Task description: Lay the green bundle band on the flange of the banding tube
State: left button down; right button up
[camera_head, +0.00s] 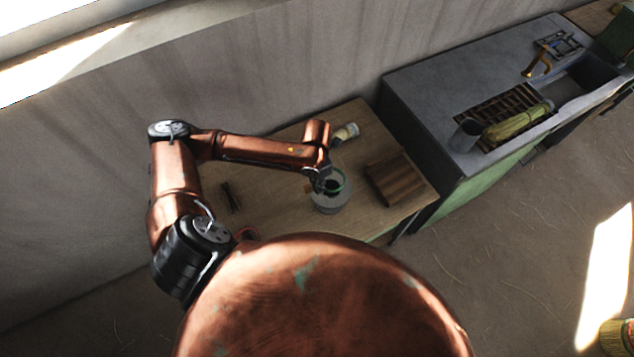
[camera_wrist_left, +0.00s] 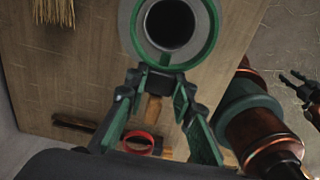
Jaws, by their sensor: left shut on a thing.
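The banding tube (camera_head: 330,204) is a grey upright cylinder on the wooden table. In the left wrist view I look down on its pale flange (camera_wrist_left: 150,35) and dark bore. The green bundle band (camera_wrist_left: 215,38) shows as a ring around the flange; it also shows in the head view (camera_head: 342,185). My left gripper (camera_wrist_left: 160,84) is shut on the near side of the band, beside the tube. I cannot tell whether the band touches the flange. My right gripper (camera_wrist_left: 293,80) is small at the right of the wrist view, its fingers apart and empty.
A ribbed brown wooden block (camera_head: 390,180) stands right of the tube. Dark sticks (camera_head: 231,197) lie left of it. A red ring (camera_wrist_left: 138,142) lies on the table (camera_head: 275,192). A grey sink counter (camera_head: 425,90) with a straw bundle (camera_head: 518,122) stands to the right.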

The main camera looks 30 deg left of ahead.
pick_arm(q)
jog(key=shift+f+b, duration=1.85)
jog(key=shift+f, duration=0.7)
jog(key=c, duration=1.6)
grip_release()
notch_tip(320, 180, up, 12)
